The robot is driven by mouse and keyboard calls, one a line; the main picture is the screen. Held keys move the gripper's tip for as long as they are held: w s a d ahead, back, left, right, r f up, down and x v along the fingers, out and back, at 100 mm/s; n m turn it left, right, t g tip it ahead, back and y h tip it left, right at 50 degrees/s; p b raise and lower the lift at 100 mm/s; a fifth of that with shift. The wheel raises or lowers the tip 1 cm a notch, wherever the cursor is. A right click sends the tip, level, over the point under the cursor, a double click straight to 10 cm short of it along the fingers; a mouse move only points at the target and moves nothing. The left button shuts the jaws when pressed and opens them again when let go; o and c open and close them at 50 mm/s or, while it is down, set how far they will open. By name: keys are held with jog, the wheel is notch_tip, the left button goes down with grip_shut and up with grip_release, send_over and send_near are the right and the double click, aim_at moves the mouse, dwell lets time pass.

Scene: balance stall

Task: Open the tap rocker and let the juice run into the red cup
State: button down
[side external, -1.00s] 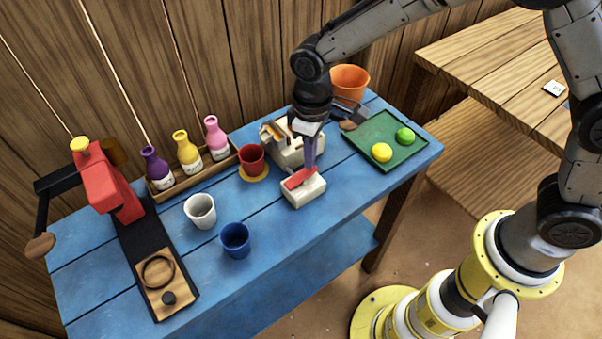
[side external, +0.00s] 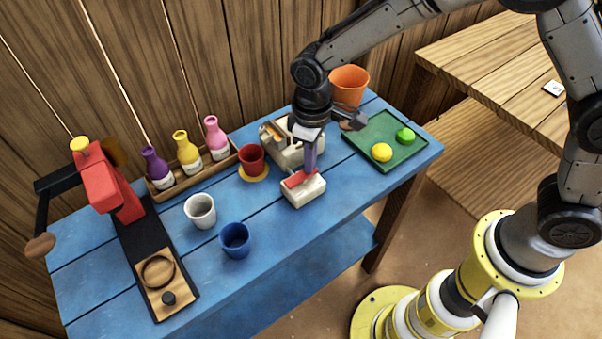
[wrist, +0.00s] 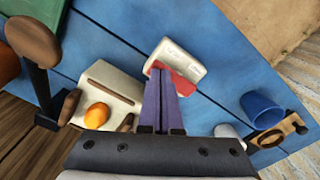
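The tap rocker is a red piece (side external: 298,180) on a cream block (side external: 305,195) on the blue table. It also shows in the wrist view as red (wrist: 182,84) on the cream block (wrist: 180,55). The red cup (side external: 251,160) stands upright on a yellow coaster (side external: 255,176), left of the block; I cannot make it out in the wrist view. My gripper (side external: 308,172) points down at the rocker, its purple fingers together with nothing seen between them. The fingertips (wrist: 160,72) overlap the red piece; I cannot tell whether they press it. The rocker's tilt is unclear.
A cream box (side external: 283,150) with an orange item stands just behind my gripper. A white cup (side external: 200,211) and a blue cup (side external: 235,241) stand at front left. Bottles (side external: 188,150) stand in a rack, a red press (side external: 105,185) is far left, and a green tray (side external: 372,145) is right.

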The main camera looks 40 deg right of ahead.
jog(key=shift+f, duration=0.15)
jog(key=shift+r, duration=3.5)
jog(key=s+d+r+m+t, duration=0.3)
jog(key=s+d+r+t, duration=0.1)
jog(key=d+r, duration=0.95)
jog(key=s+d+r+m+t, duration=0.15)
jog(key=s+d+r, duration=0.25)
jog(key=s, duration=0.5)
jog(key=s+d+f+m, duration=0.1)
jog(key=s+d+f, duration=0.1)
jog(key=s+f, duration=0.3)
jog(key=s, duration=0.3)
jog(key=shift+s+f, duration=0.2)
jog(key=shift+s, duration=0.2)
